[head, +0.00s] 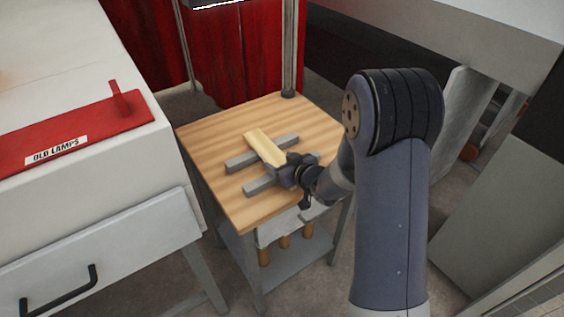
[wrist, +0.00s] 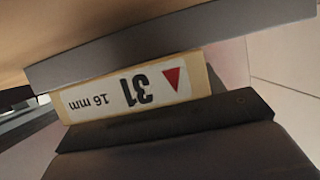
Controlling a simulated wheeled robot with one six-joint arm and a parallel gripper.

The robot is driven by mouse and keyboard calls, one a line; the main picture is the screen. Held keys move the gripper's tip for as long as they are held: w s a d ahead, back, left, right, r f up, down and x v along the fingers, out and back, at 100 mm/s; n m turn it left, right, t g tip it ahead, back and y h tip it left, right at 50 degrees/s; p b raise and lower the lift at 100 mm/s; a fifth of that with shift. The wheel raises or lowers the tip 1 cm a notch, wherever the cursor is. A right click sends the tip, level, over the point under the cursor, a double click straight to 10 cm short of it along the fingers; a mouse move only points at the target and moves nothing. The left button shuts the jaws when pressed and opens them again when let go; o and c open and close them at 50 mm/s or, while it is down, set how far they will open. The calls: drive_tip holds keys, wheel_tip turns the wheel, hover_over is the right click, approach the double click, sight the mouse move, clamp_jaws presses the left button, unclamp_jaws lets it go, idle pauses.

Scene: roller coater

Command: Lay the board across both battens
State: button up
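The board (head: 265,148) is pale yellow wood and lies over the far grey batten (head: 245,160) in the head view. Its near end reaches toward the near grey batten (head: 258,185), where my gripper hides the contact. In the wrist view the board's end face (wrist: 140,88) carries a label reading "31, 16 mm" with a red triangle, upside down. It sits between a grey bar, apparently the near batten (wrist: 240,38), and a dark part of my gripper. My gripper (head: 288,174) is at the board's near end; its fingers are too hidden to tell if they grip.
The battens lie on a small wooden-topped table (head: 215,130) with a lower shelf. A white cabinet with a red "OLD LAMPS" panel (head: 75,130) stands close on the left. A metal post (head: 289,60) rises at the table's back edge. The tabletop's left side is clear.

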drive_tip(key=o, duration=0.3)
drive_tip(key=v, duration=1.1)
drive_tip(key=shift+b, duration=0.3)
drive_tip(key=x, duration=1.1)
drive_tip(key=shift+p, duration=0.3)
drive_tip(key=shift+r, duration=0.2)
drive_tip(key=shift+f, duration=0.1)
